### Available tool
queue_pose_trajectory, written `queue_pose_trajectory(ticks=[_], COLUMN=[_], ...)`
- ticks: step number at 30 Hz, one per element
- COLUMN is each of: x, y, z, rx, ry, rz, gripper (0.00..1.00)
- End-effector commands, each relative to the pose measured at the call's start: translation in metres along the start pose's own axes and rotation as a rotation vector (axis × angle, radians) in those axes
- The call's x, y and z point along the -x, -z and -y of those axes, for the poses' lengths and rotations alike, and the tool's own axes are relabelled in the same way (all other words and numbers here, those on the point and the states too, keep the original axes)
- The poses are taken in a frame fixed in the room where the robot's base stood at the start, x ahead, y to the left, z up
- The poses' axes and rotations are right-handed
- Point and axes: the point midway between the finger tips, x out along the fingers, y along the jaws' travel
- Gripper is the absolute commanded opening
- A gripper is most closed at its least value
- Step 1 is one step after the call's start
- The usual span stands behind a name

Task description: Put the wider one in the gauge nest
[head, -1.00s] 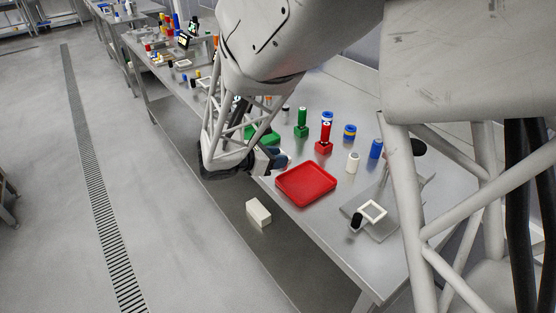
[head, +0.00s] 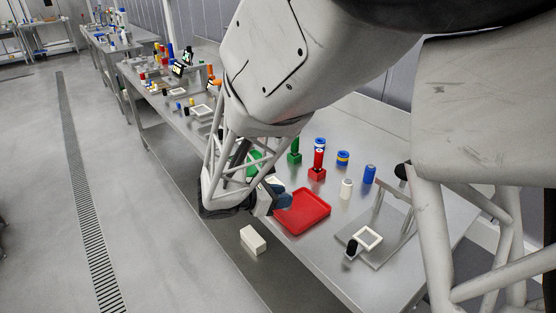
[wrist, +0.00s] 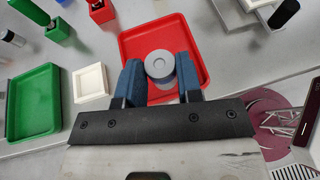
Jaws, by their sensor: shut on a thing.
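My gripper (wrist: 160,82) is shut on a pale grey cylinder (wrist: 160,63), seen end-on between the blue fingertips in the wrist view. It is over the near part of the red tray (wrist: 133,44); the height is hard to judge. In the head view my gripper (head: 277,197) is beside the left edge of the red tray (head: 303,228), and the held cylinder is hidden. A white square frame (head: 359,233), which looks like the gauge nest, lies on a grey plate (head: 385,256) with an arch, right of the red tray. Its middle looks empty.
A black cylinder (head: 351,248) stands by the frame. White (head: 347,188) and blue (head: 369,174) cylinders stand behind the tray, near a red stand (head: 317,174). A green tray (wrist: 34,103) and a white square piece (wrist: 91,83) lie left in the wrist view.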

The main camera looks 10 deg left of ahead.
Motion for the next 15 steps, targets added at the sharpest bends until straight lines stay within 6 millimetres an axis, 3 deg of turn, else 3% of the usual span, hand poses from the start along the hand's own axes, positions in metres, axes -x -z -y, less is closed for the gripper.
queue_pose_trajectory(ticks=[15], x=[-0.013], y=[0.002], z=[-0.066], rx=[0.0], ry=[0.001], rz=[0.0], gripper=[0.04])
